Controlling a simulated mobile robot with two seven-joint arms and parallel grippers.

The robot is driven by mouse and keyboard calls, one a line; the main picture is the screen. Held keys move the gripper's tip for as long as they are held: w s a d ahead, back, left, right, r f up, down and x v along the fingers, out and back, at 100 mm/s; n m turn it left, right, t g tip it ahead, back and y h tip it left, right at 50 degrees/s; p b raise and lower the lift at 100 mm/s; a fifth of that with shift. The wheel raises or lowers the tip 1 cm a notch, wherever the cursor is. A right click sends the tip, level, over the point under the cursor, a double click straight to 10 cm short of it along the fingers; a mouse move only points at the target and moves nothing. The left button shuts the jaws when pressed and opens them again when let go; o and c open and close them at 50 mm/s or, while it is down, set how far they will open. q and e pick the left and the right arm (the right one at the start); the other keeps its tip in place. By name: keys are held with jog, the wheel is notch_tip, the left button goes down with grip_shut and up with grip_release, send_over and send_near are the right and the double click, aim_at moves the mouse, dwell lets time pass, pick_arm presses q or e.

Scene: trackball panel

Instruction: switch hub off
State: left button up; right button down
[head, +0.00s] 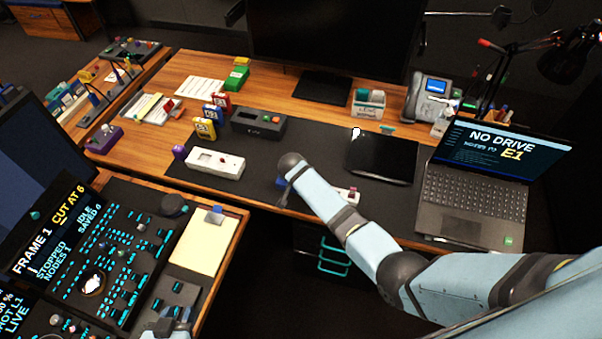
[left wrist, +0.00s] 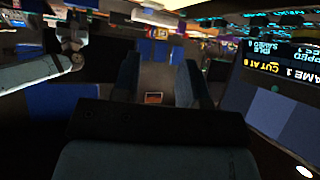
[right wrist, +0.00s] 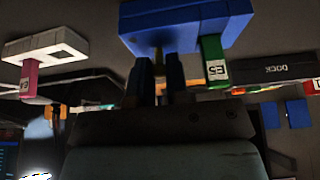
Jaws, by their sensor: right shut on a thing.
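A white, bar-shaped device with a dark slot and a small red part (head: 213,163), which looks like the hub, lies on the desk mat left of my right arm. My right gripper (right wrist: 162,82) is shut on a small olive-brown piece (right wrist: 158,55) at a blue block (right wrist: 190,28). The blue block is mostly hidden by my arm in the head view. A green tab marked E5 (right wrist: 213,62) is beside it. My left gripper (head: 178,318) is low over the console; its fingers stand apart in the left wrist view (left wrist: 157,85), with nothing between them.
A black dock (head: 258,122) stands behind the white device. Another white piece (head: 345,193) with a pink tab lies right of my right arm. A laptop (head: 480,180) reading NO DRIVE and E1, and a black tablet (head: 382,158), are at right. The console (head: 110,250) fills the left.

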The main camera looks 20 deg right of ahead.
jog(key=shift+s+a+f+t+h+b, duration=0.2)
jog(key=shift+t+h+b, duration=0.15)
jog(key=shift+t+b, duration=0.25)
jog(key=shift+s+a+f+t+h+b, duration=0.1)
jog(key=shift+s+f+t+h+b, duration=0.1)
jog(key=shift+t+h+b, duration=0.25)
jog(key=shift+t+b, duration=0.35)
jog(key=shift+b, duration=0.2)
jog(key=shift+r, duration=0.1)
jog(key=c, duration=1.2)
grip_release()
jog(key=shift+c, duration=0.2)
jog(key=shift+o, duration=0.7)
jog(key=shift+r, duration=0.15)
